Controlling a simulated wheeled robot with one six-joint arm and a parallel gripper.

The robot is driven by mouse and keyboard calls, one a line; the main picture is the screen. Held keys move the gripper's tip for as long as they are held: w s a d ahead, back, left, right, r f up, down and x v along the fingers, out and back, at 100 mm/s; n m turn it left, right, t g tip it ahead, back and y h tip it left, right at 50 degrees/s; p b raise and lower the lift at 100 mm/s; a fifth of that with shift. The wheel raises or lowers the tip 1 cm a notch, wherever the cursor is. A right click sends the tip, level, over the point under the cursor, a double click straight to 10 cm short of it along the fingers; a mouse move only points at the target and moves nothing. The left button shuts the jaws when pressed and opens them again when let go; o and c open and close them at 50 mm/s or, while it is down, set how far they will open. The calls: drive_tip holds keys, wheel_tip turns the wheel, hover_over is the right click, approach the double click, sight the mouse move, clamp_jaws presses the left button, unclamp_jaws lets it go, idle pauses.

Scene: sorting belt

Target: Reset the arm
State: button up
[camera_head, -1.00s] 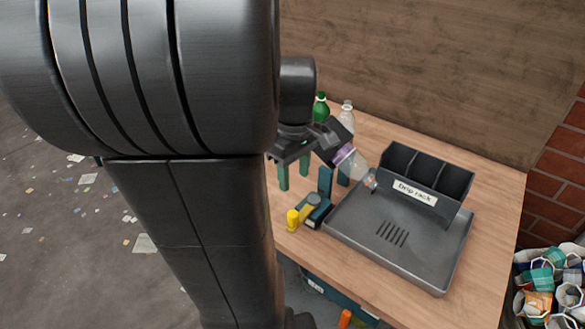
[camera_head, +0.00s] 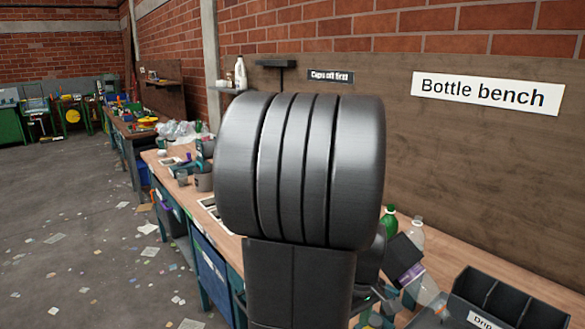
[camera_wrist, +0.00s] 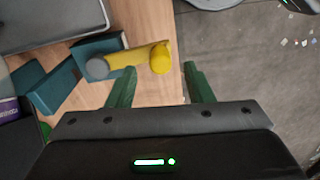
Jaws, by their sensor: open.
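My gripper (camera_wrist: 160,82) is open in the wrist view, its two green fingers spread apart with nothing held between them. In the head view my dark arm fills the middle and hides most of my gripper.
A green bottle (camera_head: 390,222) and a clear bottle (camera_head: 416,233) stand at the back of the bench. A wooden wall panel (camera_head: 470,165) rises behind them. Cluttered benches run to the far left. The grey floor (camera_head: 70,210) at left is open, with scattered paper scraps.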

wheel_tip(320, 180, down, 5)
drive_tip(key=shift+r, duration=0.1)
idle(0.5)
